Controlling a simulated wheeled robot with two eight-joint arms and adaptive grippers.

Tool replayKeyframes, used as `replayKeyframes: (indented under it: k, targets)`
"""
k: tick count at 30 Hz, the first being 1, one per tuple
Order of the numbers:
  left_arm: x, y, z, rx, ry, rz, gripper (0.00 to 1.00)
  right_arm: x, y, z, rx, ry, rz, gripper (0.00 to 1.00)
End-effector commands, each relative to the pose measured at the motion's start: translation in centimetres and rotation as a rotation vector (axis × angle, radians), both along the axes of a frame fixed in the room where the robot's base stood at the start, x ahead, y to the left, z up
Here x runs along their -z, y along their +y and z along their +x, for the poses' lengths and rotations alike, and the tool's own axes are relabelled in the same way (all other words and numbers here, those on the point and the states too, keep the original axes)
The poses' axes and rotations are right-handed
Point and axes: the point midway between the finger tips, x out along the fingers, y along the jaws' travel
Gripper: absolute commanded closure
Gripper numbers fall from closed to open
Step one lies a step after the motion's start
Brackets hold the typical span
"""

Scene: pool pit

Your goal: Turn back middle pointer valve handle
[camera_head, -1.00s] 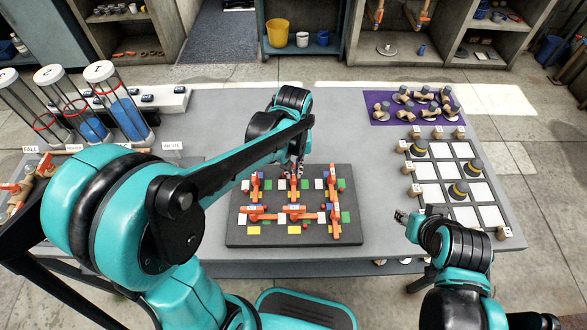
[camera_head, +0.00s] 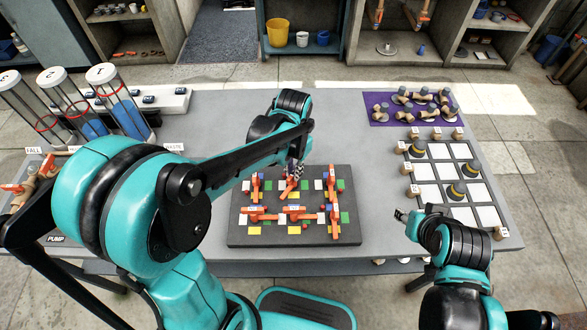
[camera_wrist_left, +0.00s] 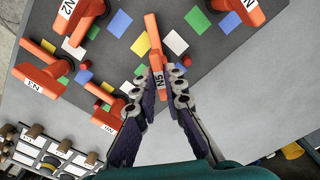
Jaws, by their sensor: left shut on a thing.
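The dark valve board (camera_head: 345,236) lies on the grey table with two rows of orange pointer valves. The back middle valve handle (camera_head: 289,187) is orange and slanted, its near end toward the left. It shows in the left wrist view as the handle marked N5 (camera_wrist_left: 155,40). My left gripper (camera_head: 296,170) is over this handle from behind, its fingers (camera_wrist_left: 167,80) closed on both sides of the handle's labelled end. The fingers partly hide the handle. My right gripper (camera_head: 401,214) is off the board's right side, too small to tell its jaws.
Neighbouring handles stand close on the board: the back left one (camera_head: 255,186), the back right one (camera_head: 333,186) and several in front. A white grid board (camera_head: 450,180) is at right, a purple mat (camera_head: 378,113) behind it. Clear tubes (camera_head: 120,103) stand at left.

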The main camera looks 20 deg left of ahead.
Motion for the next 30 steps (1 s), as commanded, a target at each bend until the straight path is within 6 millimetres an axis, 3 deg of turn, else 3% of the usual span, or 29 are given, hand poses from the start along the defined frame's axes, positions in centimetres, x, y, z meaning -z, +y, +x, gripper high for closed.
replayKeyframes:
  k: [18, 30]
  targets:
    - [0.0, 0.0, 0.0, 0.579, 0.001, 0.000, 1.00, -0.9, 0.0, 0.0, 0.000, 0.000, 0.000, 0.60]
    - [0.0, 0.0, 0.0, 0.868, 0.001, 0.000, 1.00, -1.2, 0.0, 0.0, 0.000, 0.000, 0.000, 0.60]
